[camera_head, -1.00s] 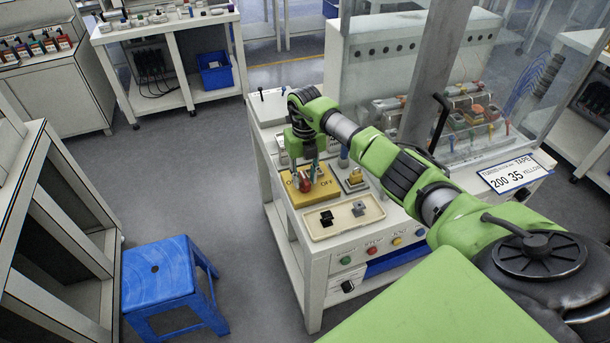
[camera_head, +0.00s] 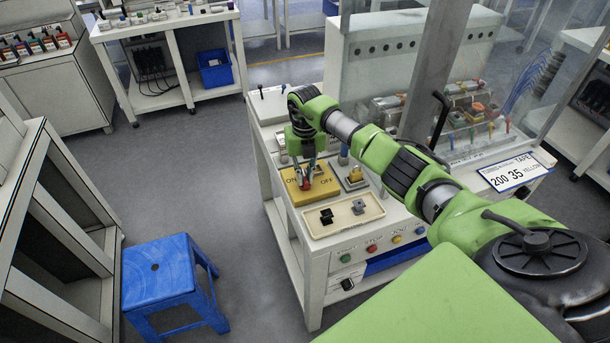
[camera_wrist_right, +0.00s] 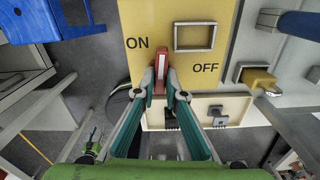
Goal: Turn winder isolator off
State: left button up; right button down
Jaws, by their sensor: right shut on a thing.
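The winder isolator is a yellow box (camera_head: 322,191) marked ON and OFF on the white machine's top; it also fills the upper middle of the right wrist view (camera_wrist_right: 165,20). Its red handle (camera_wrist_right: 160,70) stands up and down in the right wrist view, between the ON and OFF marks and nearer ON. My right gripper (camera_wrist_right: 160,84) is shut on this handle, one teal finger on each side. In the head view my right gripper (camera_head: 305,178) reaches down over the box and largely hides the handle.
A cream tray (camera_head: 328,231) with small dark and grey parts lies in front of the box. Push buttons (camera_head: 371,249) line the front panel. A blue stool (camera_head: 160,270) stands on the floor at left.

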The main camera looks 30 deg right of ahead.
jog(key=m, duration=0.5)
jog(key=shift+r+p, duration=0.1)
jog(key=shift+p, duration=0.2)
jog(key=m+p, duration=0.1)
jog(key=m, duration=0.3)
jog(key=shift+m, duration=0.4)
jog(key=m+p, duration=0.1)
jog(key=m, duration=0.2)
jog(key=shift+m, duration=0.3)
jog(key=shift+w+m+p, duration=0.1)
jog(key=shift+m+p, duration=0.6)
jog(key=shift+m, duration=1.1)
jog(key=c, duration=2.1)
grip_release()
